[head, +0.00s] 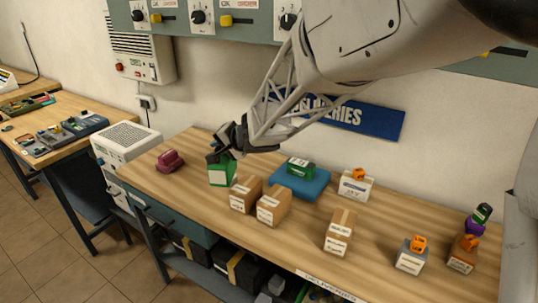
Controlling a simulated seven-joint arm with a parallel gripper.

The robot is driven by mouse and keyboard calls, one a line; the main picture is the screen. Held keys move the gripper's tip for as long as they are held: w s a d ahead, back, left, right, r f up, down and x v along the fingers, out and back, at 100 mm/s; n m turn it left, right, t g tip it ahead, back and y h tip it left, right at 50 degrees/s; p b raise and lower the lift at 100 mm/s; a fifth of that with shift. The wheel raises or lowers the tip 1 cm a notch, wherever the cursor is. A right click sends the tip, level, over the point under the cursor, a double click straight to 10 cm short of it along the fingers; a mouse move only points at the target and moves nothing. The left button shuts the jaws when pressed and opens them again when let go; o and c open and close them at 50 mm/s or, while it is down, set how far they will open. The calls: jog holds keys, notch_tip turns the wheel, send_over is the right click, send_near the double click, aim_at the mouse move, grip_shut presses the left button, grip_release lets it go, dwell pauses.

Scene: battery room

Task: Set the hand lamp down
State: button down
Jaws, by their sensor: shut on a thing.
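A green hand lamp (221,175) with a pale front face is at the left-middle of the wooden workbench. My gripper (225,153) comes down from above and is shut on its top. The dark fingers hide the lamp's upper part. I cannot tell whether the lamp's underside touches the bench top or hangs just above it.
A maroon object (170,161) lies to the left. Cardboard boxes (272,205) stand close to the right, before a blue mat (314,187) bearing a green object (299,167). Orange-topped blocks (411,256) stand at the right. Bare bench (188,190) shows at front left.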

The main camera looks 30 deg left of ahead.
jog(key=s+a+f, duration=0.2)
jog(key=s+f, duration=0.5)
jog(key=s, duration=0.1)
jog(key=shift+s+a, duration=0.15)
jog(key=shift+a, duration=0.05)
jog(key=w+a+f, duration=0.1)
jog(key=w+a, duration=0.7)
jog(key=a, duration=0.5)
jog(key=shift+w+a+f, duration=0.15)
jog(key=shift+a+f, duration=0.15)
jog(key=shift+a, duration=0.05)
jog(key=shift+f, duration=1.7)
jog(key=shift+f, duration=0.2)
jog(key=c, duration=1.1)
grip_release()
jog(key=shift+c, duration=0.2)
jog(key=shift+o, duration=0.2)
